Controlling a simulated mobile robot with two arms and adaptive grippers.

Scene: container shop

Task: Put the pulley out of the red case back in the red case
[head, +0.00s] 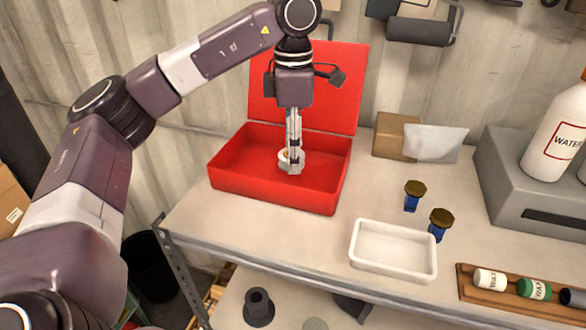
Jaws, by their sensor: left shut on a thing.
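The red case (322,201) stands open at the left end of the workbench, its lid raised at the back. My left gripper (291,166) points straight down inside the case. It is shut on the pulley (283,158), a small pale ring-like piece partly hidden by the fingers. The pulley is in the middle of the case, low near its floor; I cannot tell whether it touches the floor. My right gripper is not in view.
A cardboard box (391,136) is behind. A grey box (500,190) with water bottles is at right.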

